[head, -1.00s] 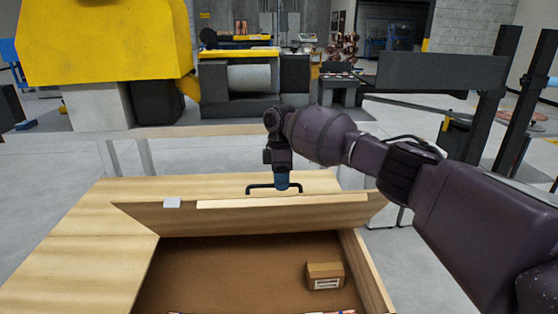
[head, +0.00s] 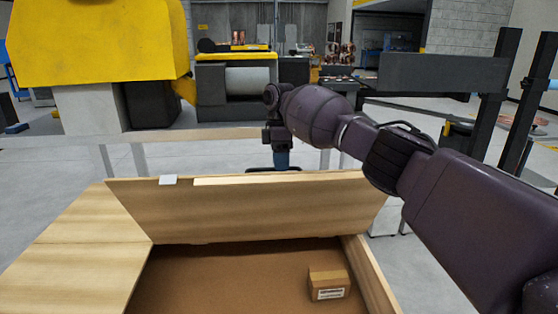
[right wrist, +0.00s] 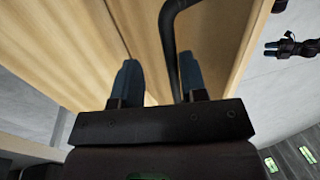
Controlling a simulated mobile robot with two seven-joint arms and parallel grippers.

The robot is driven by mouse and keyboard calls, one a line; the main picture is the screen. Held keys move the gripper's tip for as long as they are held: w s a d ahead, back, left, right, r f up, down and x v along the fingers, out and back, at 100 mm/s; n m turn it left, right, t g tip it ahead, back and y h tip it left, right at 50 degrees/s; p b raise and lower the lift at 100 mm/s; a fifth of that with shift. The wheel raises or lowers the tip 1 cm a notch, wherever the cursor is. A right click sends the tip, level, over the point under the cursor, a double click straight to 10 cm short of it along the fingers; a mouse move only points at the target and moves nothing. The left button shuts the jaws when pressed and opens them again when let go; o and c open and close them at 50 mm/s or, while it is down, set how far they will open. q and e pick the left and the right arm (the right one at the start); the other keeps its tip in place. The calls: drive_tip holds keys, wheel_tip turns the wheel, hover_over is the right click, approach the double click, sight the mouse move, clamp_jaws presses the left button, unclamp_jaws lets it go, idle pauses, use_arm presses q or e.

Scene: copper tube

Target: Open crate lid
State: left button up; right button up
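The wooden crate lid (head: 250,212) is tilted up in the head view, its underside facing me. The open crate (head: 372,275) shows below it. My right gripper (head: 281,163) is behind the lid's top edge, at the black handle (head: 262,170). In the right wrist view the fingers of this gripper (right wrist: 160,78) are spread apart. The handle (right wrist: 168,45) passes between them, close to the right finger; contact is unclear. My left gripper (right wrist: 272,49) shows small at the right of that view, with its fingertips apart.
A small cardboard box (head: 328,284) lies inside the crate at the right. A wooden surface (head: 75,245) lies left of the crate.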

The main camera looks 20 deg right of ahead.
drive_tip(key=shift+w+d+r+b, duration=0.2)
drive_tip(key=shift+w+r+b, duration=0.25)
drive_tip(key=shift+w+b, duration=0.2)
